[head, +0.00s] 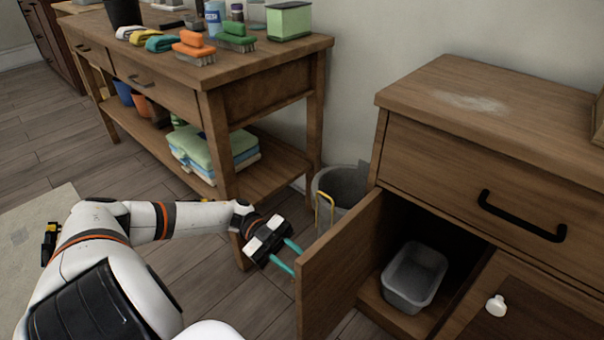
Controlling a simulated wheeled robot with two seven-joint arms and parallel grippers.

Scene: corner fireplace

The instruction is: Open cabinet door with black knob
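The wooden cabinet (410,150) stands at the right. Its left door (343,262) is swung open, with its inner face showing. The door's outer face is turned away, and no black knob is visible. The closed right door (535,308) has a white knob (496,305). My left gripper (295,260) is just left of the open door's free edge, on its outer side. Its two teal fingers are apart with nothing seen between them. I cannot tell whether a fingertip touches the door. My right gripper is not in view.
A grey bin (414,277) sits inside the open compartment. A drawer with a black handle (522,216) is above. A grey wastebasket (344,186) stands behind the door. A wooden table (265,57) with brushes and cloths is left of it.

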